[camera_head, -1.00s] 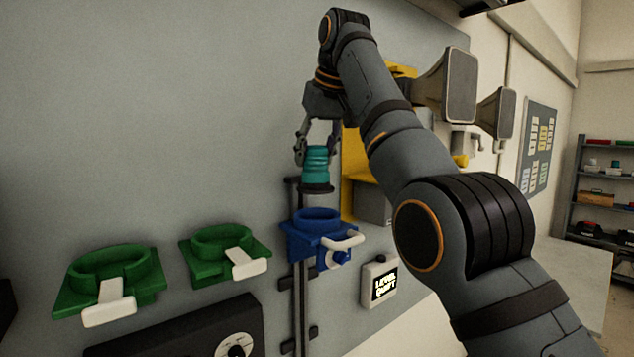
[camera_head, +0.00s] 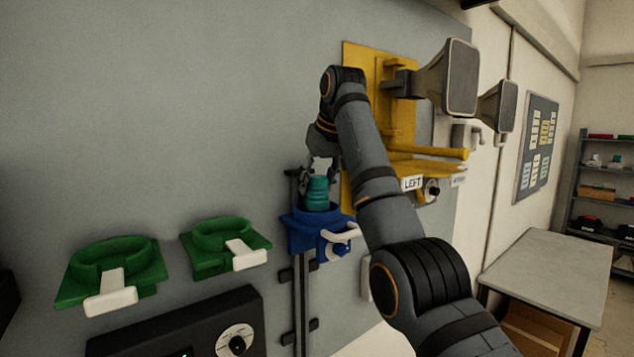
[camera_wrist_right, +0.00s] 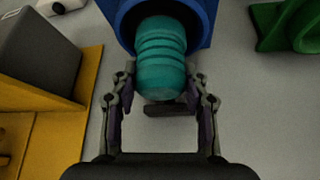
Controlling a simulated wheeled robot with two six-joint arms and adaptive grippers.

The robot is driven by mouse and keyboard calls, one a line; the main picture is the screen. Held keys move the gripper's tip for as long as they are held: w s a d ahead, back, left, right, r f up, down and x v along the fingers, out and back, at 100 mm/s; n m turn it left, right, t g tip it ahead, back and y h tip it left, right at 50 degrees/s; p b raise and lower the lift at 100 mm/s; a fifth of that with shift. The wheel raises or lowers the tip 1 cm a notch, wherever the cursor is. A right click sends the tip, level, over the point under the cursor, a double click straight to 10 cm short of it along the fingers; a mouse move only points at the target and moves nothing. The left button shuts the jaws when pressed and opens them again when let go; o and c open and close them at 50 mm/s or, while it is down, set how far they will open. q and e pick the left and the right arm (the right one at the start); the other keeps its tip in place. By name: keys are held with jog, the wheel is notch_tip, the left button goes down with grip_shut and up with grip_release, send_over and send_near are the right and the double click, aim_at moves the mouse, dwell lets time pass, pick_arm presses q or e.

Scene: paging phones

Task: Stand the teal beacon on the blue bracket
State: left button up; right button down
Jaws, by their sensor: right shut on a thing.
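The teal beacon (camera_head: 317,192) stands upright with its lower part inside the ring of the blue bracket (camera_head: 303,236) on the wall panel. In the right wrist view the ribbed beacon (camera_wrist_right: 161,60) enters the blue bracket's ring (camera_wrist_right: 205,22). My right gripper (camera_head: 318,180) is above the bracket, shut on the beacon's upper part; its fingers (camera_wrist_right: 160,85) show on both sides of it. The beacon's base is hidden in the ring, so I cannot tell whether it is fully seated. My left gripper is not in view.
Two green brackets (camera_head: 110,270) (camera_head: 225,245) with white levers are left of the blue one. A yellow wall mount (camera_head: 405,125) with a grey horn (camera_head: 448,78) is to the right. A dark control box (camera_head: 190,325) sits below. A grey table (camera_head: 550,262) stands at far right.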

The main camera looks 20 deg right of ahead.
jog(key=shift+s, duration=0.1)
jog(key=shift+f, duration=0.15)
jog(key=c, duration=0.7)
grip_release()
jog(key=shift+o, duration=0.2)
jog(key=shift+r, duration=0.4)
jog(key=v, duration=1.1)
jog(key=shift+s+r, duration=0.2)
jog(key=shift+r, duration=0.05)
jog(key=shift+w, duration=0.15)
